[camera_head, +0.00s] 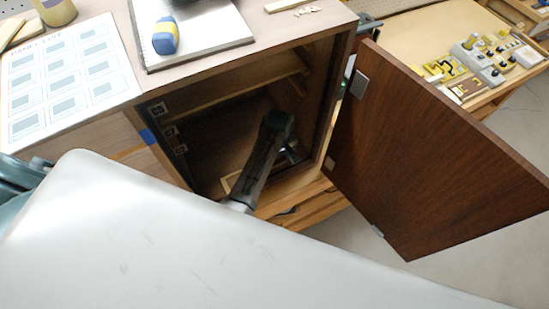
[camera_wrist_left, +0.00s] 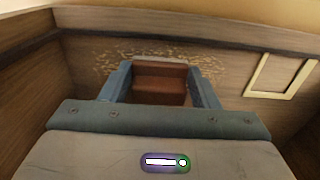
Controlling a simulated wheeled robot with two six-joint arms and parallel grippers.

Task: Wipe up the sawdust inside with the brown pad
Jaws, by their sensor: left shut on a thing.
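The brown pad (camera_wrist_left: 160,82) is between the two blue-grey fingers of my left gripper (camera_wrist_left: 160,88), which is shut on it. Pale sawdust (camera_wrist_left: 98,62) lies scattered on the cabinet floor beyond and to both sides of the pad. Whether the pad touches the floor is hard to tell. In the head view my left arm reaches through the open front of the cabinet (camera_head: 205,158), with the left gripper (camera_head: 290,153) low inside; the pad and sawdust cannot be made out there. My right gripper is not in view.
The brown cabinet door (camera_head: 435,150) stands open to the right. A shelf (camera_head: 225,87) crosses above my arm. A pale rectangular frame (camera_wrist_left: 252,82) lies on the floor right of the gripper. Cabinet walls close in on both sides.

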